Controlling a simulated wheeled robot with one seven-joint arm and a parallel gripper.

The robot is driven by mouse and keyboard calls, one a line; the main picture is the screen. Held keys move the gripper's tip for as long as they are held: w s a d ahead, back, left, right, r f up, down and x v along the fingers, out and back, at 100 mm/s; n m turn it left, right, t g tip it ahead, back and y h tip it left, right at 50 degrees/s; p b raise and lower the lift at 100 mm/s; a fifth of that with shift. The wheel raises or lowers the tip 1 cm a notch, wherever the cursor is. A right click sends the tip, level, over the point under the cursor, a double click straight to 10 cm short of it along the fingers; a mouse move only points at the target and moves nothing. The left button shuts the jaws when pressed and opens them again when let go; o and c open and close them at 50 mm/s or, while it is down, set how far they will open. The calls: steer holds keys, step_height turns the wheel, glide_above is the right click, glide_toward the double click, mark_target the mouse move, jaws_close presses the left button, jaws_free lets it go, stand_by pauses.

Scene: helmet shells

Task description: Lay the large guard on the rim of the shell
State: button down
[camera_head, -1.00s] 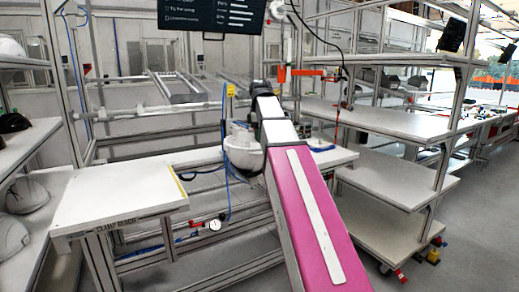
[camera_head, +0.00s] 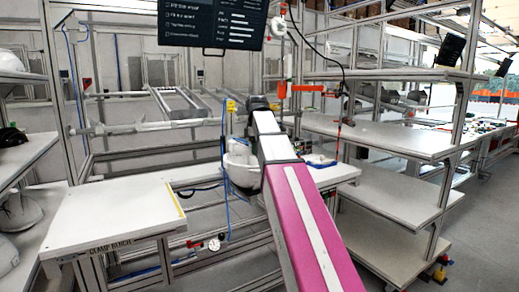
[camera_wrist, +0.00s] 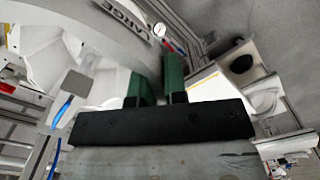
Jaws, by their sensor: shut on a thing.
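My gripper (camera_wrist: 158,85) shows two green fingers in the wrist view, shut on the large guard (camera_wrist: 85,25). The guard is a pale grey curved band with dark "LARGE" lettering, running across the top left. Part of it is hidden behind the fingers. In the head view my arm hides the gripper. A white rounded form (camera_head: 241,166) shows just left of my arm, above the back bench; it looks like a shell, but I cannot tell for sure. White surfaces lie behind the guard in the wrist view. I cannot tell whether the guard touches a rim.
A bench marked "CLAMP BENCH" (camera_head: 115,212) with a bare top stands at the left. Shelves with helmet shells (camera_head: 20,212) stand at the far left. Mostly empty shelves (camera_head: 385,138) stand at the right. A blue cable (camera_head: 226,120) hangs beside my arm.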

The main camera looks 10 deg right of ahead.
steer(key=w+f, duration=0.1)
steer(key=w+a+f, duration=0.1)
steer(key=w, duration=0.3)
steer(key=shift+w+a+f, duration=0.2)
steer(key=shift+a+f, duration=0.15)
steer(key=shift+f, duration=0.05)
steer(key=shift+s+f, duration=0.1)
steer(key=shift+f, duration=1.3)
stand_by(0.4)
steer(key=c, duration=1.1)
jaws_free()
step_height(320, 180, up, 11)
steer(key=shift+f, duration=0.15)
